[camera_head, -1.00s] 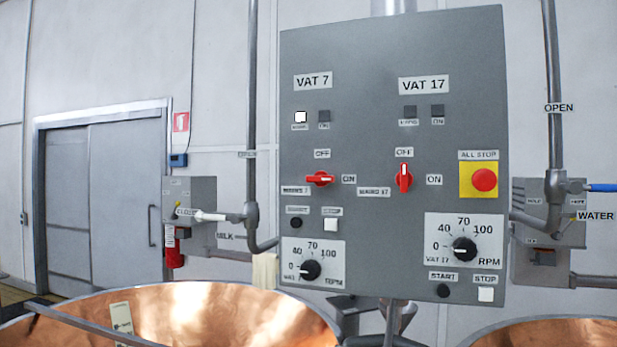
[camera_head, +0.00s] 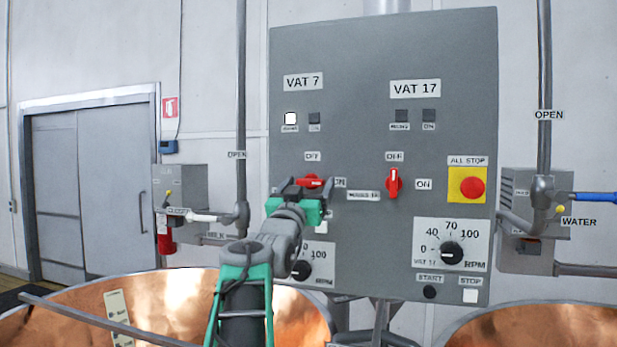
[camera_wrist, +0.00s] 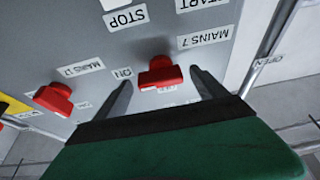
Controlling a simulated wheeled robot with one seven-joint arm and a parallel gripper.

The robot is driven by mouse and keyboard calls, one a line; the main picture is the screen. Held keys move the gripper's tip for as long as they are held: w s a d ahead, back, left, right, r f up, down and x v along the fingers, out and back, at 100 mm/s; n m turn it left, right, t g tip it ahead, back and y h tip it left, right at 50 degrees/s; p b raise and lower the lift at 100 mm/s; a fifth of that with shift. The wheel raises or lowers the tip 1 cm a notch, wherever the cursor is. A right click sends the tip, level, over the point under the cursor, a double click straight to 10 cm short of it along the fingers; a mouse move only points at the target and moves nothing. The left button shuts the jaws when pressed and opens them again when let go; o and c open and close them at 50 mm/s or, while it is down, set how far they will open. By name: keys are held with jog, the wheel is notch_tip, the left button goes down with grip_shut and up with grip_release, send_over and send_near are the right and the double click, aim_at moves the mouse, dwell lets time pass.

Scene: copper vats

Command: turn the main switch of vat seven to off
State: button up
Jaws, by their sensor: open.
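The grey control panel (camera_head: 350,50) stands ahead, with a VAT 7 label (camera_head: 303,82) at upper left. Below it is the red vat seven main switch (camera_head: 311,181), its handle lying sideways toward ON, with OFF marked above. My gripper (camera_head: 307,187) is open in front of this switch and partly hides it. In the wrist view, which is turned upside down, the switch (camera_wrist: 160,73) sits between the two spread fingers of my gripper (camera_wrist: 163,88). I see gaps on both sides, with no clear contact. The MAINS 7 label (camera_wrist: 205,37) is beside it.
The red vat 17 switch (camera_head: 393,183) stands upright, toward OFF, to the right. Farther right is the red all-stop button (camera_head: 472,187) on yellow. Copper vats (camera_head: 170,297) lie below the panel. Pipes (camera_head: 543,90) run on both sides.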

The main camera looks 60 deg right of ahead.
jog(key=shift+d, duration=0.1)
jog(key=c, duration=1.4)
